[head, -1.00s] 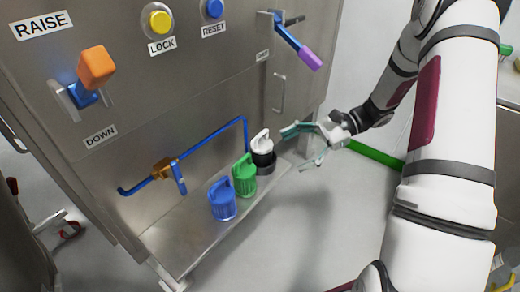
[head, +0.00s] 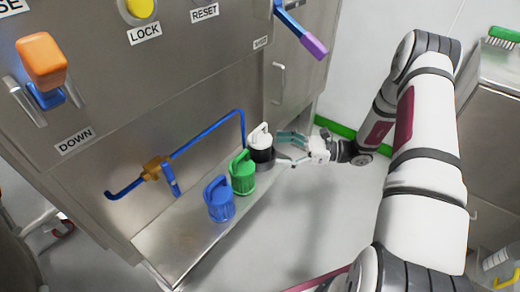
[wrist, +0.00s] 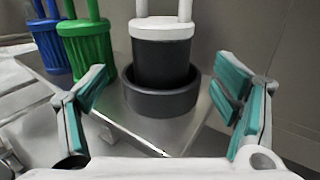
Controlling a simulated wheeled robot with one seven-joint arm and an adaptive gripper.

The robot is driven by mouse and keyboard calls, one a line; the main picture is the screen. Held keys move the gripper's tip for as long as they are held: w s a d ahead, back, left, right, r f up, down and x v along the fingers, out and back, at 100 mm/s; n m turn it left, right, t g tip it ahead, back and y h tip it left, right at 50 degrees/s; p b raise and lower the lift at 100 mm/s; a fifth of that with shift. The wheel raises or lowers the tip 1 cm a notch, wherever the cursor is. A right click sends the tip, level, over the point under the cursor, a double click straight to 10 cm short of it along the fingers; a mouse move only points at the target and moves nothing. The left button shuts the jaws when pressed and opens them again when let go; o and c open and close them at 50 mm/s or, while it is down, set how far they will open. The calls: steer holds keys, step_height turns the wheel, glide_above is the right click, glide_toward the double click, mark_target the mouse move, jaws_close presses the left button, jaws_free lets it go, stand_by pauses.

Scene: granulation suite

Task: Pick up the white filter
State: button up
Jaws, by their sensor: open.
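The white filter (head: 261,138) has a white cap and handle over a dark body. It stands upright in a dark round holder (head: 263,163) at the right end of a steel shelf. In the wrist view the white filter (wrist: 162,50) is upright in the ring-like holder (wrist: 160,98), straight ahead between the fingers. My gripper (head: 288,150) is to the right of the filter in the head view. In the wrist view my gripper (wrist: 160,105) has its teal-padded fingers spread wide and empty, with the filter beyond them. The filter's lower end is hidden in the holder.
A green filter (head: 242,174) and a blue filter (head: 219,199) stand on the shelf (head: 180,240) left of the white one. A blue pipe (head: 205,138) with a brass valve (head: 155,168) runs along the panel behind. The floor right of the shelf is clear.

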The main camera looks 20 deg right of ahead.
mark_target(260, 146)
steer(key=shift+r+b+x, duration=0.2)
steer(key=shift+b+x, duration=0.4)
steer(key=shift+x, duration=1.1)
steer(key=shift+r+b+x, duration=0.2)
steer(key=shift+b+x, duration=0.35)
steer(key=shift+x, duration=1.15)
steer(key=shift+c, duration=0.2)
steer(key=c, duration=1.3)
